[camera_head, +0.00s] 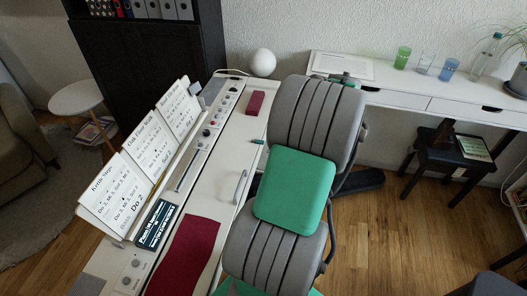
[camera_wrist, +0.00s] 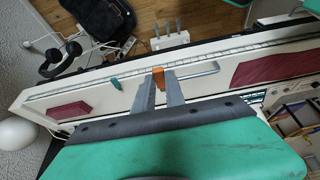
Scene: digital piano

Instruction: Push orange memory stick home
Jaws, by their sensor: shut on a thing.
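In the wrist view, the orange memory stick (camera_wrist: 158,76) is between the tips of my gripper's two grey fingers (camera_wrist: 159,86), over the white top of the digital piano (camera_wrist: 130,98). My gripper is shut on it. I cannot tell whether the stick's far end touches or enters a port; no socket is visible. In the head view, the piano (camera_head: 205,185) runs along the left of my arm. My grey and green arm hides the gripper and the stick there.
A metal handle (camera_wrist: 200,75) and a small teal object (camera_wrist: 115,83) flank the stick on the piano. Dark red cloths (camera_head: 186,258) lie on the piano. Song sheets (camera_head: 148,146) stand behind the controls.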

